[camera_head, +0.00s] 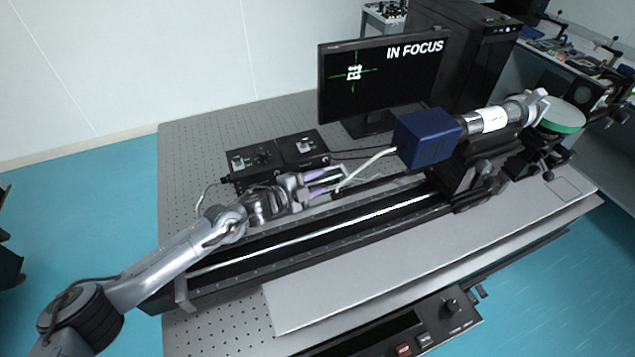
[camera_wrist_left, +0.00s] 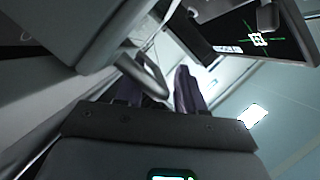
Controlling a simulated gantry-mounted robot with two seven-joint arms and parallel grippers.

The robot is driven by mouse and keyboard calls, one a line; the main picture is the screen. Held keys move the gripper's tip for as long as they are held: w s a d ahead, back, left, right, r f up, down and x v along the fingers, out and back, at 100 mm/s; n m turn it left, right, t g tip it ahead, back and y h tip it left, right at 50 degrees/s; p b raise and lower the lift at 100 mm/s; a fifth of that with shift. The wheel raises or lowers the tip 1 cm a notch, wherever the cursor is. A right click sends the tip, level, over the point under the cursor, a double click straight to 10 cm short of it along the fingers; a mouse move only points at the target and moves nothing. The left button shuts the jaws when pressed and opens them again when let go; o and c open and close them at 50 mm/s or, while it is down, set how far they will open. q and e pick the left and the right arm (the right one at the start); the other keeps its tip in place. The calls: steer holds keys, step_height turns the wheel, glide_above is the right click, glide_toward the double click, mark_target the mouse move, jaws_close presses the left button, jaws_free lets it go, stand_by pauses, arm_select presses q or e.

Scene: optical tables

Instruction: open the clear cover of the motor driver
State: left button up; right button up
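Two black boxes with knobs, one (camera_head: 253,158) left of the other (camera_head: 303,149), stand on the perforated table behind my left gripper. I cannot tell whether either is the motor driver, and I make out no clear cover. My left gripper (camera_head: 321,183) is above the table, in front of the boxes and behind the long black rail. Its two purple fingers are apart. In the left wrist view, the dark fingers of the left gripper (camera_wrist_left: 156,92) stand apart with a grey curved bar (camera_wrist_left: 152,76) between them; contact cannot be told. My right gripper is out of view.
A long black rail (camera_head: 320,232) crosses the table. A blue box camera (camera_head: 427,138) with a pale cable stands to the right. A monitor (camera_head: 380,80) reading "IN FOCUS" stands behind. A black unit with a red button (camera_head: 404,350) is at the front edge.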

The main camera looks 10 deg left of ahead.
arm_select(q)
steer(key=shift+w+d, duration=0.15)
jaws_close()
stand_by(0.5)
